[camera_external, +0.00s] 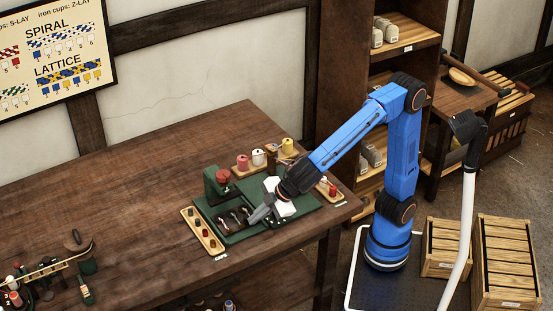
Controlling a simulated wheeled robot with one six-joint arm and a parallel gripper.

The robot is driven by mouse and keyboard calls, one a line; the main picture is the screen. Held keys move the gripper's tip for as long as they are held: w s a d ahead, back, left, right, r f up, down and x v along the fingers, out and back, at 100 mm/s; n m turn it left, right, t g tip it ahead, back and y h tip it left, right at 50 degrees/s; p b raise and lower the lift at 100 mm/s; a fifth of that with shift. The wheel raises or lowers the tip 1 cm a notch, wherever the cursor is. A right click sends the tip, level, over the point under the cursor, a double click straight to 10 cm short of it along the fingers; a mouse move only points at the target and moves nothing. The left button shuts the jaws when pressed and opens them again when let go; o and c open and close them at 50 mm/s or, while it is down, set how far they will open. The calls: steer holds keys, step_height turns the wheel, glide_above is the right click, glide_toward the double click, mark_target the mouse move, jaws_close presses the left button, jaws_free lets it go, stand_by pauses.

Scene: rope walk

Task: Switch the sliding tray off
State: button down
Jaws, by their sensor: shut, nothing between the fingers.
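A dark green machine (214,190) stands on the wooden table. It has an upright post with a reddish top and a flat green base. Which part is the sliding tray, and its switch, I cannot tell. Dark metal pieces sit at the base's front. My gripper (258,214) points down and left over the front of the green base, shut and empty. Whether it touches the machine I cannot tell. My blue arm comes from the right and hides part of the base. A white block (280,209) shows beside my gripper.
A narrow wooden tray of small cups (203,233) lies left of the machine. Spools stand behind it, red (242,162), white (258,157) and yellow (287,146). Another small wooden tray (329,188) lies at right. Tools (50,270) lie front left. The table's left middle is clear.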

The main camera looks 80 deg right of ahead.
mark_target(249, 209)
steer(key=shift+w+d, duration=1.65)
steer(key=shift+d, duration=0.05)
steer(key=s+a, duration=0.1)
steer(key=s, duration=0.1)
steer(key=s+a, duration=0.1)
steer(key=shift+s+a+r, duration=0.15)
steer(key=shift+s+a, duration=0.2)
steer(key=v, duration=0.9)
steer(key=shift+r, duration=0.3)
steer(key=shift+s+d, duration=0.1)
